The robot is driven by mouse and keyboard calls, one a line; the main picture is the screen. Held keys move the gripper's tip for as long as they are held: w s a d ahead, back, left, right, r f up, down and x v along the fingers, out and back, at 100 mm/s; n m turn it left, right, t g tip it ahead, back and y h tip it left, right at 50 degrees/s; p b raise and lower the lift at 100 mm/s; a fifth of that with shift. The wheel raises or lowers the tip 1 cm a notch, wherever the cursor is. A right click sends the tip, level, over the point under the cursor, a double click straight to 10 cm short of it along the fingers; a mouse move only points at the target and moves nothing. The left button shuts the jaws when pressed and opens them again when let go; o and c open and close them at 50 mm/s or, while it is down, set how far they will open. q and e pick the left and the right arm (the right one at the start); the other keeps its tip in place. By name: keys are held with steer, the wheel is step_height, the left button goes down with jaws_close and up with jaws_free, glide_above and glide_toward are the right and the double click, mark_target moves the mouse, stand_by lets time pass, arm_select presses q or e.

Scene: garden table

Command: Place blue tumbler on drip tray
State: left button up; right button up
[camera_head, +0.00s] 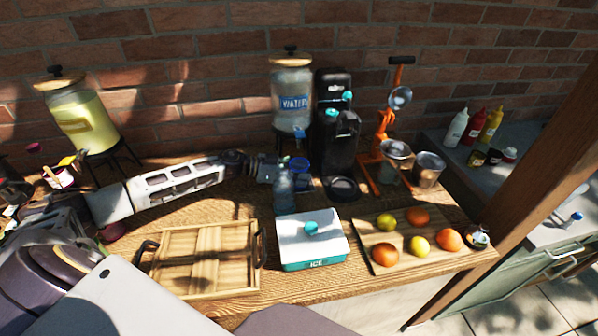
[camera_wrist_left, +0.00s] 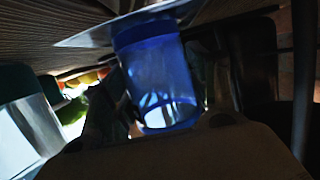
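The blue tumbler (camera_head: 301,166) is under the water dispenser's tap in the head view, partly hidden by my left gripper (camera_head: 283,179). In the left wrist view the translucent blue tumbler (camera_wrist_left: 158,78) fills the middle, with dark finger shapes close on both sides. I cannot tell whether they press on it. Its far end is close to a thin grey plate (camera_wrist_left: 92,36); whether they touch is unclear. A round black drip tray (camera_head: 341,188) lies at the foot of the black drink machine, right of the gripper, and looks empty. My right gripper is out of view.
The water dispenser (camera_head: 291,98) and black machine (camera_head: 337,130) stand behind. A white-lidded ice box (camera_head: 312,238) sits in front, a wooden tray (camera_head: 205,262) at left, and a fruit board (camera_head: 385,245) at right. An orange press (camera_head: 383,130) and metal cup (camera_head: 428,170) stand right of the machine.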

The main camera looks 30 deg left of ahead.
arm_select(q)
steer(key=shift+o, duration=1.2)
steer(key=shift+r, duration=0.1)
